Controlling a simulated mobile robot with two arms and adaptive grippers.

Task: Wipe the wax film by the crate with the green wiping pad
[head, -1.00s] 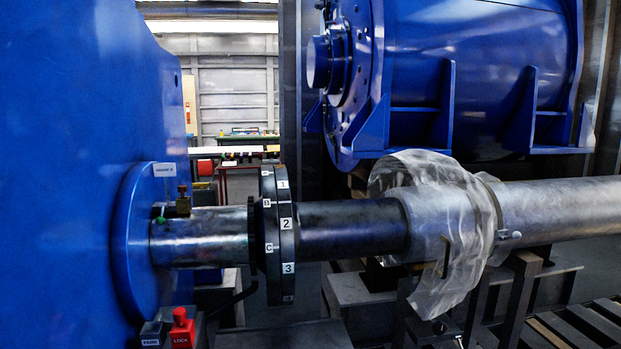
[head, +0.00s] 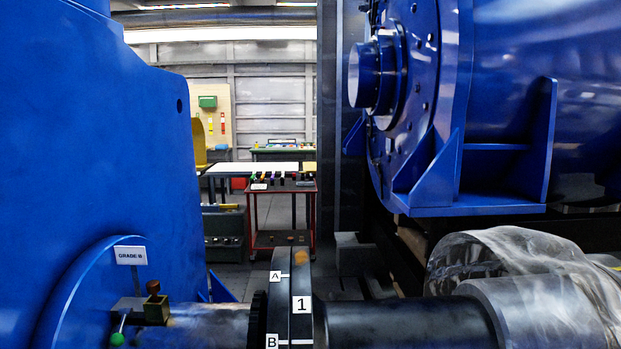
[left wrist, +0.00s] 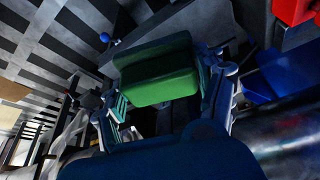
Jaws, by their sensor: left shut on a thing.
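The green wiping pad (left wrist: 158,86) shows in the left wrist view as a thick green block with a darker upper side. My left gripper (left wrist: 168,98) is shut on it, with a finger at either side. The pad appears clear of any surface, above the dark floor. Neither gripper shows in the head view, and my right gripper is in no view. I cannot make out a wax film or a definite crate.
The blue housing (head: 100,150) fills the left. A blue motor (head: 500,120) hangs or stands at right, above clear wrapping (head: 530,270). A red cart (head: 282,215) and workbench (head: 262,168) stand behind.

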